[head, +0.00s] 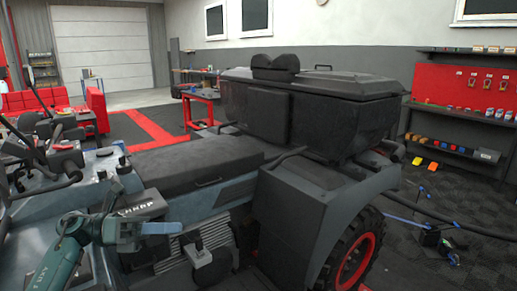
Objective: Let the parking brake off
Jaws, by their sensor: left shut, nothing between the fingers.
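A dark grey and blue vehicle with a black seat pad (195,160) fills the middle of the head view. I cannot tell for sure which control is the parking brake. A dark knob-like part (205,262) stands low on the near side, beside the ribbed metal. Black levers and handles (40,150) show on the console at the far left. My left gripper (172,228) is shut and empty. It points right, in front of the vehicle's near side, above and left of the knob-like part; contact cannot be told. My right gripper is not in view.
A big black lidded box (310,105) sits on the vehicle's rear, above a red-rimmed wheel (355,262). A red tool board (468,85) and shelf stand at the right wall. Dark floor lies open at the right, with a small blue-and-black stand (435,238).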

